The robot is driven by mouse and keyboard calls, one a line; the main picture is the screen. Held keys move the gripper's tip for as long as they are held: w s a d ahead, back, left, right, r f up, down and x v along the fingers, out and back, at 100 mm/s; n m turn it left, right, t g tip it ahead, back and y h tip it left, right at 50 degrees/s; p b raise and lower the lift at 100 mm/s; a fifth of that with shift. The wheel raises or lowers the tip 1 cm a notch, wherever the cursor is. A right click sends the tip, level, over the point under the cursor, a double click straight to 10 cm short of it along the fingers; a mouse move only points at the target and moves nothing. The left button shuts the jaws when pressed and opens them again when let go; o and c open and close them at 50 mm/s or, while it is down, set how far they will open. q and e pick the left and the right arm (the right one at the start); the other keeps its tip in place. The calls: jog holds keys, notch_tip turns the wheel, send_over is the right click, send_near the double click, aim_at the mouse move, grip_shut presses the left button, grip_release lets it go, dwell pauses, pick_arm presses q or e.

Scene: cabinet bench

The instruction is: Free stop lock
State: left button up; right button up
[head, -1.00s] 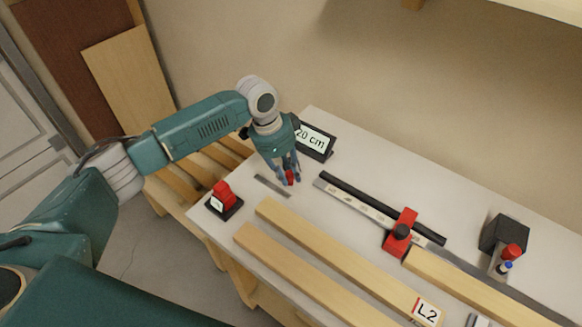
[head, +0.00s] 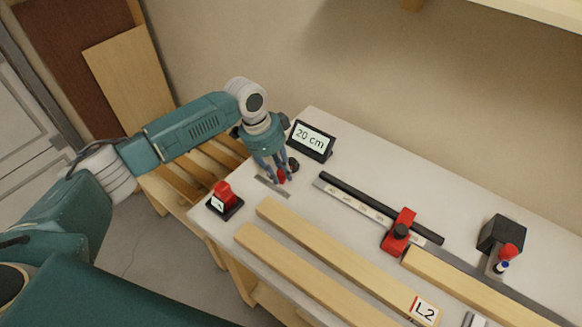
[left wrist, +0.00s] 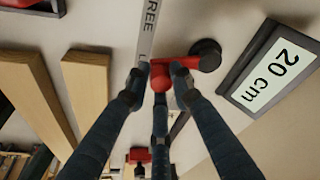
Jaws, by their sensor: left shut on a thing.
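My left gripper (head: 281,178) points down at the far left part of the bench and is shut on a red lever (left wrist: 178,69). The lever's round red knob (left wrist: 160,78) shows between the fingers in the left wrist view. The lever's other end meets a black round hub (left wrist: 206,54), also visible beside the fingers in the head view (head: 293,165). A grey strip (left wrist: 149,32) lies beside the knob end; it reads "FREE", with an "L" below, the rest hidden by the fingers. A red stop block (head: 398,236) with a black knob sits on the rail. My right gripper is out of view.
A "20 cm" display (head: 312,140) stands close behind my left gripper. A red switch-like piece on a black base (head: 224,200) stands at the left edge. Long wooden bars (head: 335,255), one marked L2, lie in front. A black box (head: 501,235) stands at right.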

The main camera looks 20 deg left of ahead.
pick_arm(q)
jog(key=shift+w+a+r, duration=0.1)
jog(key=shift+w+a, duration=0.15)
jog(key=shift+a, duration=0.55)
